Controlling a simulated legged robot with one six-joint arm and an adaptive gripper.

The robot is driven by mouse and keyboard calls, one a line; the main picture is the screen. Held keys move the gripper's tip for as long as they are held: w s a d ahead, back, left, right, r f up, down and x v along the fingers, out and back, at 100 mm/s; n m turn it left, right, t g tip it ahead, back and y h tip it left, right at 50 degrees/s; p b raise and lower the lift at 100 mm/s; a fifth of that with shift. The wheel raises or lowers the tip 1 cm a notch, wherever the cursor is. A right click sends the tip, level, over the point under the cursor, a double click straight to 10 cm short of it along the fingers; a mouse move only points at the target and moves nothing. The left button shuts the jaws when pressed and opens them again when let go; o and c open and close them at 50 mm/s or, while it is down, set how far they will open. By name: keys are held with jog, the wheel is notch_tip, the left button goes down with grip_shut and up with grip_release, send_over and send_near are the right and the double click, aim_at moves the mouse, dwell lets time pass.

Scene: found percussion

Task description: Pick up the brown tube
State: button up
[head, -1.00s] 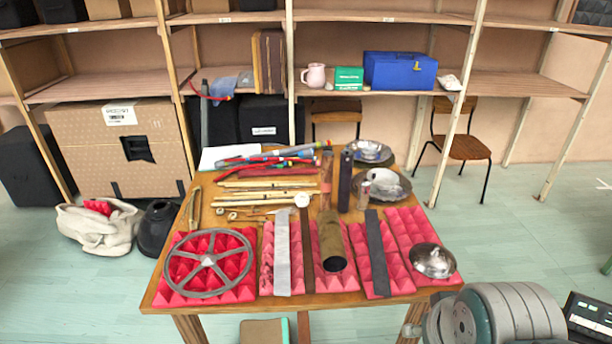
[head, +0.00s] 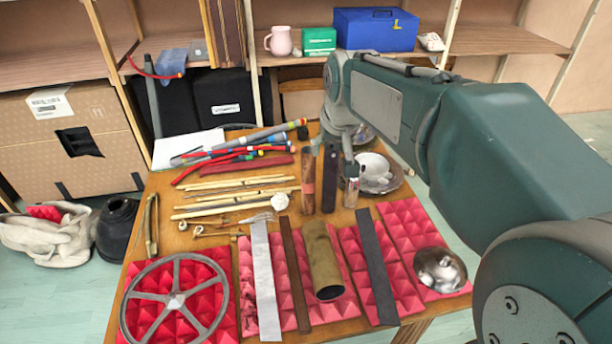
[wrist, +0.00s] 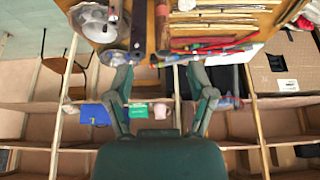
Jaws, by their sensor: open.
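A reddish-brown tube (head: 308,180) stands upright near the back middle of the table, left of a dark upright tube (head: 330,178). In the wrist view the brown tube (wrist: 162,25) is at the top, between the directions of my fingers. A second, olive-brown tube (head: 322,262) lies on pink foam at the front, its open end toward me. My gripper (head: 334,150) is open and empty, close to the tops of the upright tubes. In the wrist view my gripper (wrist: 160,60) has its fingers spread wide. I cannot tell whether it touches either tube.
A small metal-topped cylinder (head: 351,190) and metal bowls (head: 380,178) stand right of the tubes. Sticks (head: 235,190) and coloured tubes (head: 240,150) lie to the left. A wheel (head: 174,300), flat bars and a metal lid (head: 440,270) rest on foam. Shelves stand behind.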

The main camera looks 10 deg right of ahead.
jog(key=w+a+f, duration=0.1)
jog(key=w+f, duration=0.2)
jog(key=w, duration=0.6)
send_over(308, 155)
notch_tip(308, 155, down, 5)
jog(key=shift+g, duration=0.3)
jog(key=x, duration=0.6)
jog(key=shift+s+d+f, duration=0.15)
jog(key=shift+s+d, duration=0.2)
jog(key=shift+d, duration=0.05)
jog(key=x, duration=0.4)
jog(key=shift+a+f, duration=0.15)
jog(key=shift+a, duration=0.05)
jog(key=c, duration=0.9)
grip_shut()
